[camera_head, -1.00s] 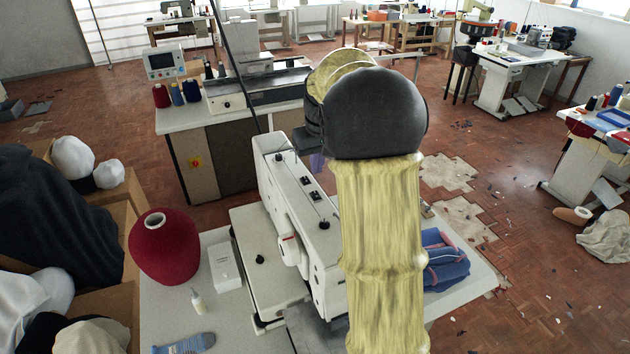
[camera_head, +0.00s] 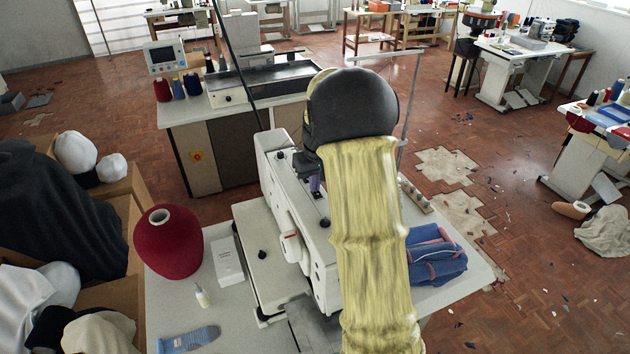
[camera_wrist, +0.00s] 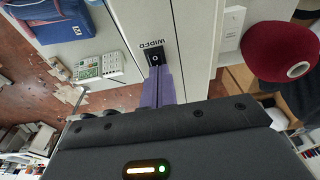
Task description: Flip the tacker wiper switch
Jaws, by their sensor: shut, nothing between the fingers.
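The white tacker machine (camera_head: 275,190) stands on the table in the middle of the head view. In the wrist view, the black wiper switch (camera_wrist: 155,59) sits on the machine's pale top face beside the printed word WIPER. My gripper (camera_wrist: 158,70) is shut and empty, its purple fingers pointing at the switch. The fingertips are at the switch's near edge; I cannot tell whether they touch it. The wiper switch is not clearly visible there.
Blue folded garments (camera_head: 436,255) lie right of the machine. Another black knob (camera_head: 324,223) is on the machine top.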

